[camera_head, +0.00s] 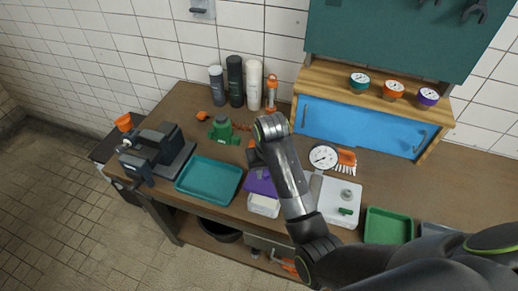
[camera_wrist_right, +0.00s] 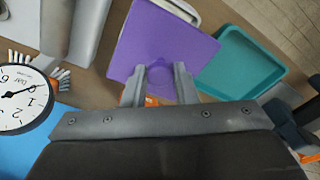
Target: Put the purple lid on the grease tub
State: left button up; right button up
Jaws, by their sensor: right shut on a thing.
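The purple lid (camera_head: 262,184) is a flat square with a round knob. In the right wrist view the lid (camera_wrist_right: 165,42) lies between me and the tub, and my right gripper (camera_wrist_right: 160,82) has its fingers on either side of the knob. The white grease tub (camera_head: 264,207) stands near the front edge of the bench. In the head view the lid appears just behind the tub and overlaps its back part; whether they touch I cannot tell. Only a corner of the tub (camera_wrist_right: 182,8) shows past the lid in the wrist view. My left gripper is not in view.
A teal tray (camera_head: 209,180) lies left of the tub, with a dark vise (camera_head: 157,153) beyond it. A white scale (camera_head: 338,201) stands to the right, before a round gauge (camera_head: 323,157) and an orange brush (camera_head: 347,158). A green tray (camera_head: 388,226) is farther right.

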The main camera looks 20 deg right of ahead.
aim_at(267, 184)
jog(key=shift+s+f, duration=0.75)
jog(key=shift+s, duration=0.35)
jog(key=shift+w+f, duration=0.2)
jog(key=shift+f, duration=0.3)
jog(key=shift+w+f, duration=0.2)
jog(key=shift+f, duration=0.25)
jog(key=shift+w+f, duration=0.1)
jog(key=shift+f, duration=0.55)
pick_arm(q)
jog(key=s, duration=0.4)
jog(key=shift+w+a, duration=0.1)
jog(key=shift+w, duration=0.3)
pick_arm(e)
jog(key=shift+f, duration=0.55)
